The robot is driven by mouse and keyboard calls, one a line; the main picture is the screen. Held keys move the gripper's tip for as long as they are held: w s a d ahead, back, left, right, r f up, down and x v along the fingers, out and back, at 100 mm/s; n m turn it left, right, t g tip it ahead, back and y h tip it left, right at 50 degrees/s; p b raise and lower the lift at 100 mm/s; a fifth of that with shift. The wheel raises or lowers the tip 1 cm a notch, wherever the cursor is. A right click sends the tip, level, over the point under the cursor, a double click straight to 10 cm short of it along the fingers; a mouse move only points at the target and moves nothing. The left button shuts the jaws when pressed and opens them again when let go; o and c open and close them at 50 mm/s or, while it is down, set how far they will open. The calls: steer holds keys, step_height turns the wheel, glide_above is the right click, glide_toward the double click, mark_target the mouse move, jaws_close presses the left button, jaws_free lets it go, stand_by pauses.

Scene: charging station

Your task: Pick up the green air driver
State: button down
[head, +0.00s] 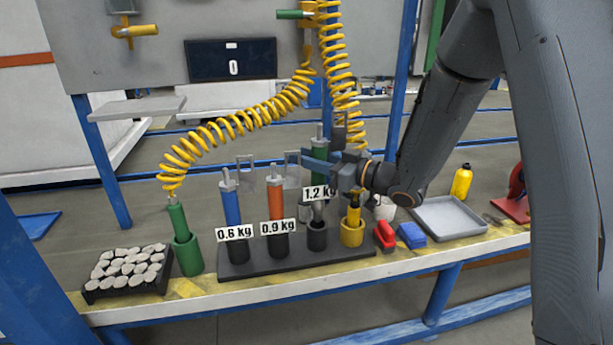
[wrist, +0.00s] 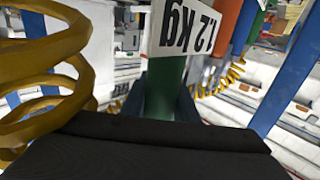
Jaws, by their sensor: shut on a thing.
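A green driver (head: 319,150) with a "1.2 kg" label is held upright above the black holder rack (head: 236,269). It stands higher than the blue driver (head: 231,206) and the orange driver (head: 275,203). In the wrist view, the green body (wrist: 165,93) is between the fingers, with the label above. Another green tool (head: 177,219) on a yellow coiled hose sits in a green cup at the left.
A yellow cup (head: 352,234) is at the rack's right end. Red (head: 385,235) and blue (head: 411,236) blocks, a grey tray (head: 449,217) and a yellow bottle (head: 462,181) are further right. A black tray of stones (head: 126,288) is at the left. Yellow coiled hoses (head: 237,128) hang behind.

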step_height(320, 180, up, 19)
steer(key=p, duration=0.2)
steer(key=shift+r+p, duration=0.2)
steer(key=shift+p, duration=0.1)
steer(key=shift+f, duration=0.1)
